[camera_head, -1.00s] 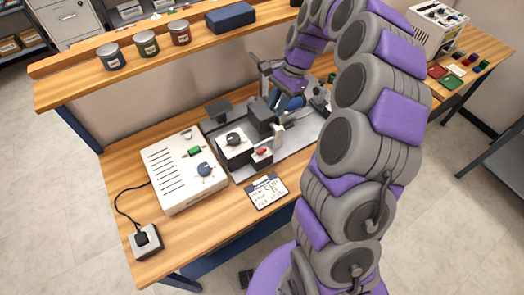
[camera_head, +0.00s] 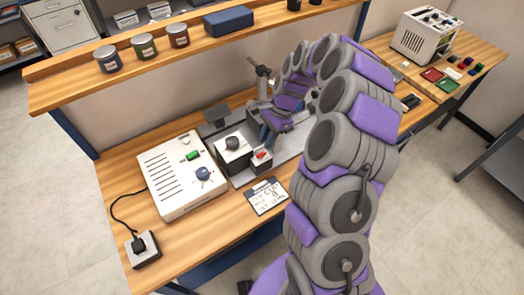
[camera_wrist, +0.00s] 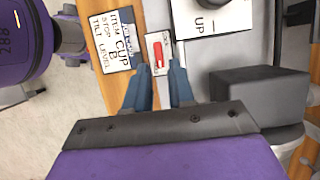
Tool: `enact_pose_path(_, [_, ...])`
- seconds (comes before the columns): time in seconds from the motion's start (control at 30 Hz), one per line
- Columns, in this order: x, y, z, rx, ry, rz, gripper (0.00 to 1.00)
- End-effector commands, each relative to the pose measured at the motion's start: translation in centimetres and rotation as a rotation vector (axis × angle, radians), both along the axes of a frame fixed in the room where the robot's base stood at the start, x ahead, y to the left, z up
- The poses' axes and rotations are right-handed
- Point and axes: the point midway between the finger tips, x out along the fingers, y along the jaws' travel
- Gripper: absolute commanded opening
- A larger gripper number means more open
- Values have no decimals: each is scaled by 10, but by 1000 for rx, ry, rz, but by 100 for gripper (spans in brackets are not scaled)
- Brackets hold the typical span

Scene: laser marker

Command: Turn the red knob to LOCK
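The red knob (camera_head: 262,155) sits on a small light-topped block at the front of the machine in the middle of the bench. In the wrist view the red knob (camera_wrist: 158,50) lies lengthwise on a white plate with lettering too small to read. My gripper (camera_wrist: 159,68) is open, with its blue fingers apart on either side of the knob's near end. Visible space separates both fingers from the knob. In the head view my gripper (camera_head: 268,138) is just behind the knob, partly hidden by my arm.
A block with a black knob (camera_head: 232,143) stands left of the red knob; its label reads UP in the wrist view. A white control box (camera_head: 180,182) is further left. A printed card (camera_head: 266,196) lies in front. A dark grey block (camera_wrist: 258,95) is close right of my gripper.

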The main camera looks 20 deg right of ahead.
Motion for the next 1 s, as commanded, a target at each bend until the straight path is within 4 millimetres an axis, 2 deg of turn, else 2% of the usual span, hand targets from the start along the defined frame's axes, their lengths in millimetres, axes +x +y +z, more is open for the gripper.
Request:
enact_pose_path(0.1, [-3, 8, -22, 1, 2, 1, 23])
enact_pose_path(0.3, [-6, 16, -44, 1, 3, 2, 23])
enact_pose_path(0.7, [-6, 19, -50, -1, 0, 0, 23])
enact_pose_path(0.97, [-6, 19, -50, 0, 0, 0, 0])
enact_pose_path(1.0, [-6, 19, -50, 0, -1, 0, 0])
